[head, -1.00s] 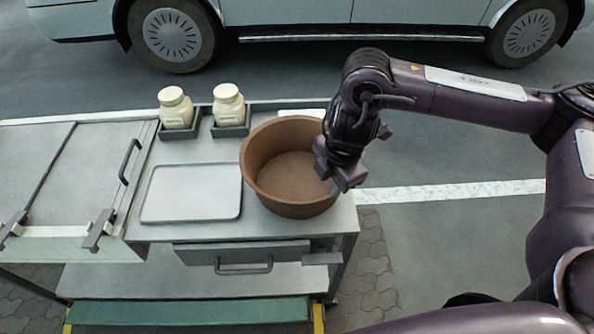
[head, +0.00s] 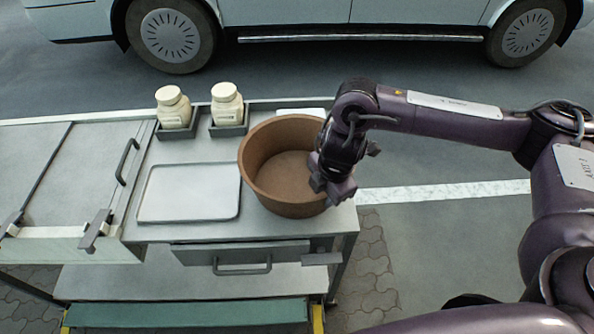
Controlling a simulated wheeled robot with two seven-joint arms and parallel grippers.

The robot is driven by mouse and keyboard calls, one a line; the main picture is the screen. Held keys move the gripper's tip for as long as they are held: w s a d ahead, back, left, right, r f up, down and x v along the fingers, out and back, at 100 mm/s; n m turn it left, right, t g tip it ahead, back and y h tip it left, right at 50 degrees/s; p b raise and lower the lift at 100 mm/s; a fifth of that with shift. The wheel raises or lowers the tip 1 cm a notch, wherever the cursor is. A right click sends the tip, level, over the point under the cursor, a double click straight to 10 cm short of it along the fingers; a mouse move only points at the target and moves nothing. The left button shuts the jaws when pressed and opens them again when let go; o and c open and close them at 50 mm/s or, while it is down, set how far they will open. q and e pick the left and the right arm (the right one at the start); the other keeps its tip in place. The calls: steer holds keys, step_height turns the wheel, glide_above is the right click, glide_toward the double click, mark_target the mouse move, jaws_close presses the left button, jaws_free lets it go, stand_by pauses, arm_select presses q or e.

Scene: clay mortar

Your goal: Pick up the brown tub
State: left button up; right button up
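The brown tub (head: 285,172) stands upright on the right part of the grey metal cart top (head: 165,233). It looks empty inside. My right gripper (head: 326,200) is at the tub's right wall, pointing down over the rim, and covers part of that side. Its fingers are small and partly hidden, so I cannot tell whether they are open or closed on the wall. My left gripper is not in the view.
A shallow grey tray (head: 189,192) lies left of the tub. Two cream jars (head: 173,107) (head: 227,104) stand in small holders behind it. A lid with a handle (head: 126,162) is at the left. A parked vehicle (head: 335,15) is behind.

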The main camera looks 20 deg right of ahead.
steer(key=shift+f, duration=0.2)
stand_by(0.3)
jaws_close()
stand_by(1.3)
